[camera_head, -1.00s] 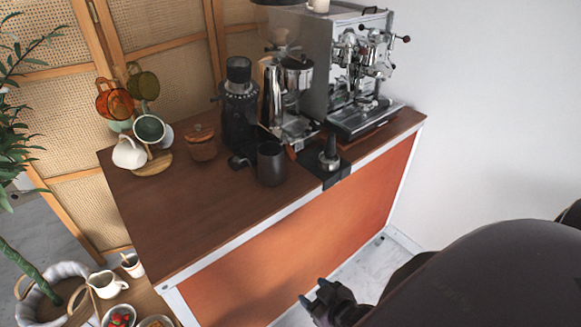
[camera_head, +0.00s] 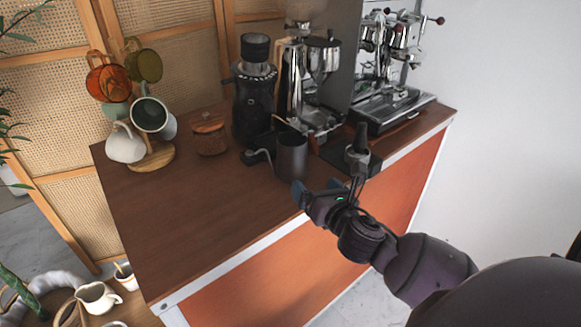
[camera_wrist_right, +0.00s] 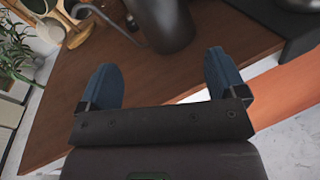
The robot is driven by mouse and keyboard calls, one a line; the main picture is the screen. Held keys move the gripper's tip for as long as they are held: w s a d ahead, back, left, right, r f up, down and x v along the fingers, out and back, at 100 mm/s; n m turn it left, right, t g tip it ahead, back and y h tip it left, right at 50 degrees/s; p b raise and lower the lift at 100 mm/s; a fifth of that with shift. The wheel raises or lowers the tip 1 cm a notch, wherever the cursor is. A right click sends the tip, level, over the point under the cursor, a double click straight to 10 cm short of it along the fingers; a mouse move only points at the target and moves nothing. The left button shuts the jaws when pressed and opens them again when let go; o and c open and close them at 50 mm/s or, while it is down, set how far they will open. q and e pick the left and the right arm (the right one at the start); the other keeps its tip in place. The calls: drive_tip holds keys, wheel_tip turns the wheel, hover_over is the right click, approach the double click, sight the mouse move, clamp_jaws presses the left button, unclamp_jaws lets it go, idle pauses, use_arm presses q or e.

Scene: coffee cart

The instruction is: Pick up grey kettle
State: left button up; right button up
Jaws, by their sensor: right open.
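The grey kettle (camera_head: 291,156) stands upright on the brown counter (camera_head: 200,220), near its front edge, with its thin spout pointing left. In the right wrist view the kettle (camera_wrist_right: 165,22) is at the top, just beyond the fingertips. My right gripper (camera_head: 316,190) is open and empty, just in front of and below the kettle, by the counter's front edge. Its two blue fingers (camera_wrist_right: 160,80) are spread apart in the wrist view, with counter showing between them. I see no contact with the kettle. My left gripper is not in view.
A black grinder (camera_head: 254,95) and a chrome espresso machine (camera_head: 390,75) stand behind. A black tamper (camera_head: 358,150) is close right of the kettle. A wooden jar (camera_head: 209,135) and a mug tree with cups (camera_head: 152,118) are left. The front-left counter is clear.

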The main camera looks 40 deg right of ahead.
sight(298, 159)
drive_tip(key=n, duration=0.1)
drive_tip(key=w+r+n+t, duration=0.1)
drive_tip(key=n, duration=0.1)
drive_tip(key=shift+w+d+r+b, duration=0.1)
drive_tip(key=shift+w+r+b, duration=0.2)
drive_tip(key=shift+b, duration=0.1)
drive_tip(key=w, duration=0.2)
drive_tip(key=w+d, duration=0.1)
drive_tip(key=w, duration=0.2)
drive_tip(key=shift+w, duration=0.1)
drive_tip(key=w, duration=0.2)
drive_tip(key=w+d+b, duration=0.1)
drive_tip(key=w, duration=0.1)
drive_tip(key=shift+w+f, duration=0.15)
drive_tip(key=shift+w, duration=0.45)
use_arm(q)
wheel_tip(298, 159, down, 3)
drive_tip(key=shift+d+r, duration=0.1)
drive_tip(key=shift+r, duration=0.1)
use_arm(e)
drive_tip(key=c, duration=0.7)
drive_tip(key=shift+c, duration=0.9)
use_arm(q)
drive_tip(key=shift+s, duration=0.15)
